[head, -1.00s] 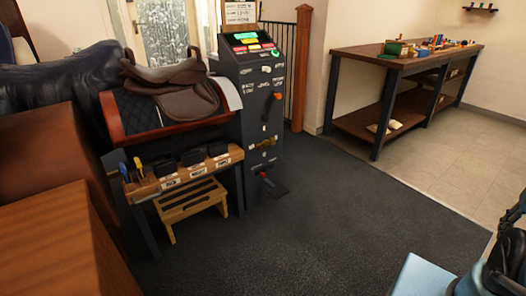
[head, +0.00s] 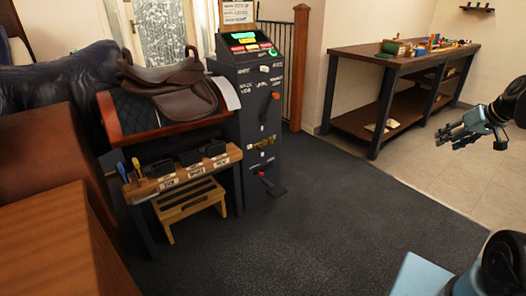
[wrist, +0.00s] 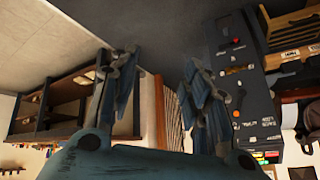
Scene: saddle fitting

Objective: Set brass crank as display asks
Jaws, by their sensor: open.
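The dark control console (head: 228,125) stands left of centre in the head view. Its sloped display (head: 250,42) on top shows green, yellow and red bars, too small to read. The brass crank (head: 262,143) is on the console's lower front, below an orange-ended lever (head: 275,96) and above a red-ended control (head: 262,173). My gripper (head: 450,139) is open and empty at the right, in the air and far from the crank. In the wrist view its spread fingers (wrist: 157,65) show, with the tilted console (wrist: 222,80) to their right.
A saddle (head: 175,85) on a stand and a small wooden bench (head: 150,190) with tools and labelled holders sit left of the console. A step stool (head: 188,205) is beneath. A workbench (head: 365,60) stands at back right. The dark floor in front is clear.

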